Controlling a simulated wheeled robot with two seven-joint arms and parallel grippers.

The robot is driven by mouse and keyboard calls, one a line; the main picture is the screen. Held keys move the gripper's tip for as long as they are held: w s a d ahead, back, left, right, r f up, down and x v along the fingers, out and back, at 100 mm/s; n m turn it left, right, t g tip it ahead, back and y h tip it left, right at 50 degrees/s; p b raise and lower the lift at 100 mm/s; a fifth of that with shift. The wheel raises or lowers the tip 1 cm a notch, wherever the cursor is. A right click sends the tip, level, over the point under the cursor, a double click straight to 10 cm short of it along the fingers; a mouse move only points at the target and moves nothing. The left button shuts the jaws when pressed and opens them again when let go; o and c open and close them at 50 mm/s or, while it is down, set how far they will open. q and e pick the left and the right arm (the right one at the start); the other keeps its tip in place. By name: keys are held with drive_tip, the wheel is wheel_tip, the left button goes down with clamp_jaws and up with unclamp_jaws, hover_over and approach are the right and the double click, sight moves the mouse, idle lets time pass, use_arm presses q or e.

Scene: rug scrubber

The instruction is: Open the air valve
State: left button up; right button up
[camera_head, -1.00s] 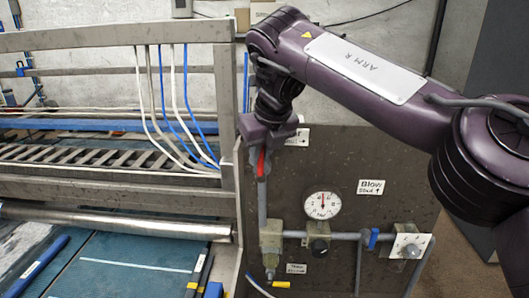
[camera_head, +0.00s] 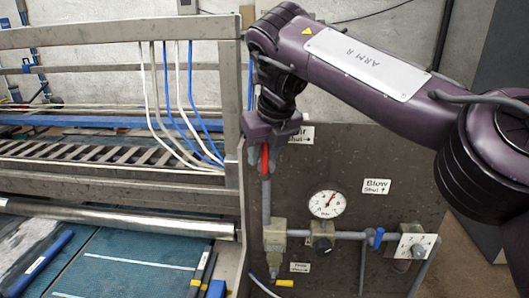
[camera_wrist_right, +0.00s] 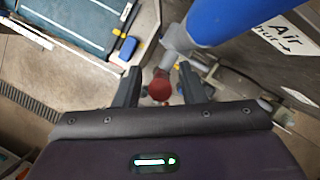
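The air valve's red lever (camera_head: 265,159) shows at the top of the grey vertical pipe, just below my right gripper (camera_head: 269,143). It looks upright, roughly in line with the pipe. In the right wrist view the red lever end (camera_wrist_right: 160,87) lies between the two fingers of my right gripper (camera_wrist_right: 160,82). The fingers look open, with a gap on each side of it. The valve body is mostly hidden by the gripper. An air sign (camera_wrist_right: 282,36) with an arrow and "shut" is beside it. My left gripper is not in view.
A pressure gauge (camera_head: 327,204), a blue handle (camera_head: 378,238) and a "Blow" label (camera_head: 376,186) are on the dark panel (camera_head: 410,160) to the right. A metal frame with a roller (camera_head: 120,219) stands left, close to the pipe.

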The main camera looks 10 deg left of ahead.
drive_tip(key=v, duration=0.7)
drive_tip(key=shift+s+r+p, duration=0.1)
drive_tip(key=shift+r+p, duration=0.2)
drive_tip(key=shift+r, duration=0.1)
drive_tip(key=p, duration=0.1)
approach(266, 145)
drive_tip(key=a+v, duration=0.1)
drive_tip(key=v, duration=0.4)
drive_tip(key=shift+d, duration=0.3)
drive_tip(key=shift+d, duration=0.1)
